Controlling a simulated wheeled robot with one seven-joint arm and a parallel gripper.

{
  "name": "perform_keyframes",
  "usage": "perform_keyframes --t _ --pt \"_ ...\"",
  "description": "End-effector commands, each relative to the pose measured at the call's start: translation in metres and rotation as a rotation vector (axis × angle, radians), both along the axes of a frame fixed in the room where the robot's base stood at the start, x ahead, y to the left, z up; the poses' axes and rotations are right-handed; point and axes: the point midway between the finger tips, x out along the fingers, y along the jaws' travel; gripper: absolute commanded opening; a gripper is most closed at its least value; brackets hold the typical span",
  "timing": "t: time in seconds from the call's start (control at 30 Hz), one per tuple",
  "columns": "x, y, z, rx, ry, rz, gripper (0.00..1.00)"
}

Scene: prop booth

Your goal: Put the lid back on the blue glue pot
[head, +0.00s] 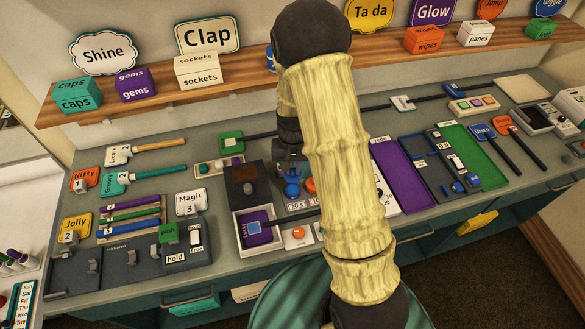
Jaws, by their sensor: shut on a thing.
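My gripper (291,166), dark and pointing down, is partly hidden behind my pale arm. It is shut on a small blue piece (292,174), which looks like the lid; its outline is hard to make out. Just below it, the round blue glue pot (291,190) stands on the counter beside an orange round piece (310,185). The lid appears right above the pot; I cannot tell whether they touch. My arm hides the area to the right of the pot.
A dark box (243,184) and a white open tray (240,241) stand left of the pot. A purple tray (405,182) and green tray (473,155) lie to the right. A wooden shelf (220,82) with boxes and signs runs behind. The counter is crowded.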

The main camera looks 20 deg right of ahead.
Motion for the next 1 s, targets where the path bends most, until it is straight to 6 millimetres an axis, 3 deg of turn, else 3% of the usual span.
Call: perform_keyframes --t 0.27,1.0 --pt "0.0 0.0 -0.007 0.0 0.0 0.001 0.0" --pt "0.0 0.0 -0.062 0.0 0.0 0.002 0.0"
